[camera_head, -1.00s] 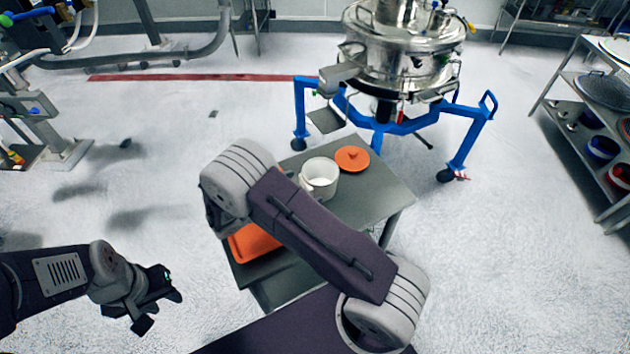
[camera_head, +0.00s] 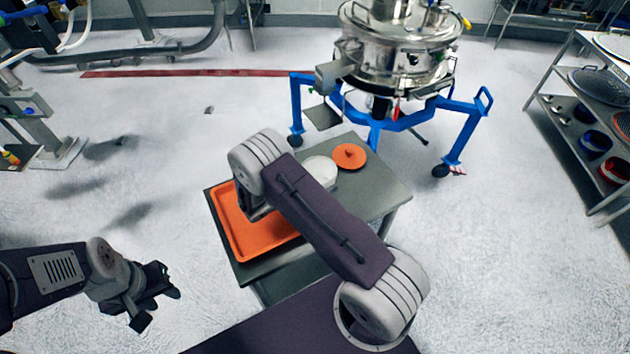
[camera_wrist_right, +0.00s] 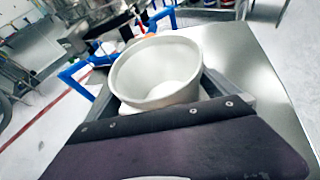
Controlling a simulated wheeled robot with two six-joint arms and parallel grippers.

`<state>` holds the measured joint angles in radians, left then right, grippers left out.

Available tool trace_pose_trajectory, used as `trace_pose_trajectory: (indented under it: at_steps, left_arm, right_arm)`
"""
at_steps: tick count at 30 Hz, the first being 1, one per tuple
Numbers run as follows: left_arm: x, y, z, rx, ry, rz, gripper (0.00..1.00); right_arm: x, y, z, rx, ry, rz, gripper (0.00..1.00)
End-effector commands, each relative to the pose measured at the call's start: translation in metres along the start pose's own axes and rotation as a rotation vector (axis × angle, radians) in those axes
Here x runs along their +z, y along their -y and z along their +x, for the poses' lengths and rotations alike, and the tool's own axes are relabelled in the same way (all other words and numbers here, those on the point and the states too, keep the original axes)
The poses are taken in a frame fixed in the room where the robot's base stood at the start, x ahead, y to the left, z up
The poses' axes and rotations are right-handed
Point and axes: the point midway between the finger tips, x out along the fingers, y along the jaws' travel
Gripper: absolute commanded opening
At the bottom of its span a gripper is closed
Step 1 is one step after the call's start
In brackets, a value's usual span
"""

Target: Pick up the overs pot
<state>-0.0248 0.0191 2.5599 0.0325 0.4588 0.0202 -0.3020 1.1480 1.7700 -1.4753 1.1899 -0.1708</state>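The overs pot appears to be the white round pot (camera_head: 321,168) on the grey table; in the head view my right arm hides most of it. In the right wrist view the pot (camera_wrist_right: 155,75) is upright, with pale contents inside. My right gripper (camera_wrist_right: 158,100) has its fingers apart, one on each side of the pot's lower wall. I cannot tell whether they touch it. The right fingers are hidden in the head view. My left gripper (camera_head: 158,305) is open and empty, out over the floor left of the table.
An orange tray (camera_head: 250,245) lies on the left of the grey table (camera_head: 385,190). An orange lid (camera_head: 349,156) lies behind the pot. A steel sifter (camera_head: 400,50) on a blue wheeled frame (camera_head: 460,140) stands behind. A shelf rack (camera_head: 545,90) is at right.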

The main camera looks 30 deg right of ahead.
Motion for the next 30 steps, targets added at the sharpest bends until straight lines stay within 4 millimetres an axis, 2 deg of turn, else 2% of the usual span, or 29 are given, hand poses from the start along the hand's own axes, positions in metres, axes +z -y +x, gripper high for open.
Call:
trace_pose_trajectory:
  at_steps: [1, 4, 5, 14, 17, 21, 30]
  left_arm:
    - [0.000, 0.000, 0.000, 0.000, 0.000, 0.000, 0.36]
    - [0.000, 0.000, 0.000, 0.000, 0.000, 0.000, 0.36]
    - [0.000, 0.000, 0.000, 0.000, 0.000, 0.000, 0.36]
    - [0.000, 0.000, 0.001, 0.000, 0.000, 0.000, 0.36]
    - [0.000, 0.000, 0.002, 0.000, 0.000, 0.000, 0.36]
    - [0.001, 0.000, 0.004, 0.000, 0.000, 0.000, 0.36]
    - [0.001, 0.000, 0.012, 0.000, 0.000, 0.000, 0.36]
  right_arm:
    - [0.000, 0.000, 0.000, 0.000, 0.000, 0.000, 0.83]
    - [0.000, 0.000, 0.000, 0.000, 0.000, 0.000, 0.56]
    - [0.000, 0.000, 0.000, 0.000, 0.001, 0.000, 0.50]
    - [0.004, 0.000, -0.002, 0.000, 0.001, 0.001, 0.50]
    - [0.014, -0.001, -0.006, 0.000, 0.001, 0.003, 0.50]
    - [0.038, -0.003, -0.016, 0.001, 0.001, 0.004, 0.50]
    - [0.096, 0.047, 0.011, -0.004, 0.001, 0.003, 0.50]
